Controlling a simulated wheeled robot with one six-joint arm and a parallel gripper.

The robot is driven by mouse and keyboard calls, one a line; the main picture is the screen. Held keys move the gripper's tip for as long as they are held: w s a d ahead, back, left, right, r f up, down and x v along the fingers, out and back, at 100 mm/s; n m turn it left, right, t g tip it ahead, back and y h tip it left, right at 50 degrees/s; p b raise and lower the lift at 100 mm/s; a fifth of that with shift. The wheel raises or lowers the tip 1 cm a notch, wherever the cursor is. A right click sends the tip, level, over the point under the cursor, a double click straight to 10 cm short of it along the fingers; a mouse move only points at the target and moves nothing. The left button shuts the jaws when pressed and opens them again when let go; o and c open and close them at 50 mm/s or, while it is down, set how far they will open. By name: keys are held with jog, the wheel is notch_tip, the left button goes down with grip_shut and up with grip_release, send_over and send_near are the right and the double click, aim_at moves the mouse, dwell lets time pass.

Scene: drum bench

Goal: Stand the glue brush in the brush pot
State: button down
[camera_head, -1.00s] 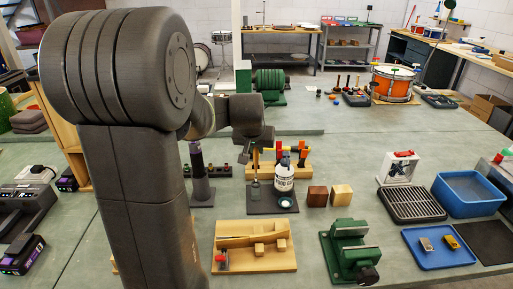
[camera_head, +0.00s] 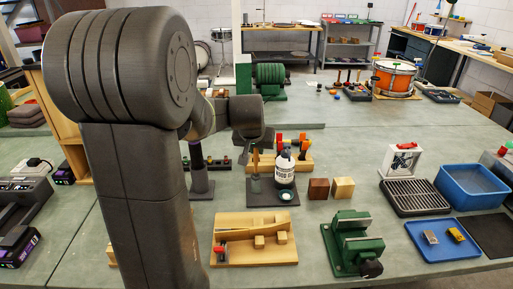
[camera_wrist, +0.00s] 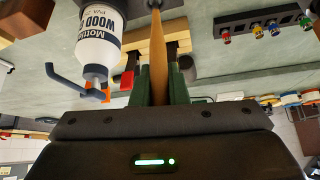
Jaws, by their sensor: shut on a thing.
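The glue brush (camera_wrist: 172,42) has a tan wooden handle. In the wrist view, the green fingers of my gripper (camera_wrist: 164,88) are shut on its sides, and the handle runs away from the fingers to a grey part at the top edge. In the head view my gripper is mostly hidden by my arm, and the brush (camera_head: 255,160) shows small below it, near the back-left part of the dark mat (camera_head: 258,196). Whether its lower end touches the mat is too small to tell. I cannot pick out the brush pot with certainty.
A white glue bottle (camera_head: 284,169) stands on the mat, close right of the brush, with a small dish (camera_head: 286,197) before it. A dark upright stand (camera_head: 199,178) is to the left. Wooden blocks (camera_head: 343,187) and a green vise (camera_head: 352,243) stand to the right.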

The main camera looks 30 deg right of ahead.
jog(key=shift+f+b, duration=1.1)
jog(key=shift+f, duration=0.45)
jog(key=c, duration=1.3)
grip_release()
jog(key=shift+c, duration=0.2)
jog(key=shift+r, duration=0.2)
jog(key=v, duration=1.3)
jog(key=shift+s+r, duration=0.15)
jog(key=shift+r, duration=0.05)
jog(key=shift+a, duration=0.1)
